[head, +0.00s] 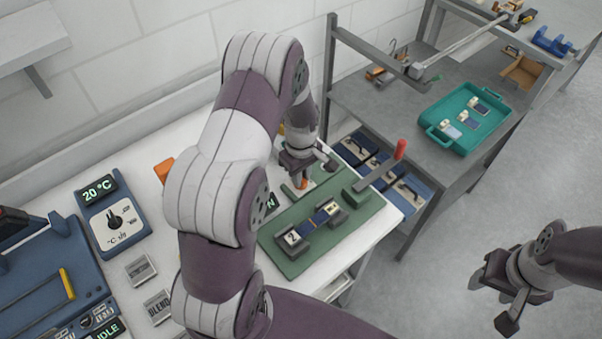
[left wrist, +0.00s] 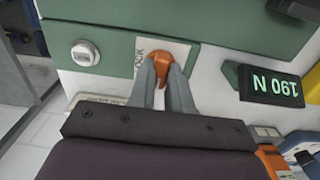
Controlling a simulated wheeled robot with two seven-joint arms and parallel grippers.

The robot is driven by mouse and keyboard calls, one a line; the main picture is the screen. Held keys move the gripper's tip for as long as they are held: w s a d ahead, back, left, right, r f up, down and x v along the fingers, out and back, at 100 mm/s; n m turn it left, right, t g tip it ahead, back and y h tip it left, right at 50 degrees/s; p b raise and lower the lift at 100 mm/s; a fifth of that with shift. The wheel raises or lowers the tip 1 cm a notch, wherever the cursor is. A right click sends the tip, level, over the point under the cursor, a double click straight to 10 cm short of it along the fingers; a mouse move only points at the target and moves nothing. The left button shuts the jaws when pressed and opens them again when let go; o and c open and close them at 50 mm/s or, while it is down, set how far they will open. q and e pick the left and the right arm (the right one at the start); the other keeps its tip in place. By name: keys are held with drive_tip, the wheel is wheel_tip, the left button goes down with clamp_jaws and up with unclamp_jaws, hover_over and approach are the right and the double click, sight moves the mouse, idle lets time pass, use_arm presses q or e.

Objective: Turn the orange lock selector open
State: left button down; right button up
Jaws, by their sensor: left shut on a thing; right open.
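The orange lock selector (left wrist: 164,57) sits on a pale plate marked "LOCK" (left wrist: 176,49) on the green machine's front, in the left wrist view. My left gripper (left wrist: 166,72) is shut on the selector, one finger on each side. In the head view the left gripper (head: 303,180) reaches down to the back of the green machine (head: 300,258), and a bit of orange shows at its fingertips. Part of the selector is hidden by the fingers. My right gripper (head: 497,290) is open and empty over the floor at the lower right.
A display reading "190 N" (left wrist: 270,85) is beside the selector. A lever with a red handle (head: 400,149) rises from the green machine's right side. A blue unit with a "20 °C" display (head: 98,189) stands on the left. A teal tray (head: 462,117) lies on the grey shelf behind.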

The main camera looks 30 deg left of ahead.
use_arm(q)
drive_tip(key=shift+w+r, duration=0.1)
drive_tip(key=shift+w, duration=0.05)
idle(0.3)
drive_tip(key=c, duration=1.1)
unclamp_jaws()
drive_tip(key=shift+o, duration=0.2)
wheel_tip(320, 180, up, 13)
drive_tip(key=b, duration=0.2)
drive_tip(key=shift+f, duration=0.2)
drive_tip(key=s+d+f+m+t, duration=0.1)
drive_tip(key=s+d+m, duration=0.7)
drive_tip(key=s+m, duration=0.5)
drive_tip(key=shift+s+m, duration=0.3)
drive_tip(key=shift+s, duration=0.1)
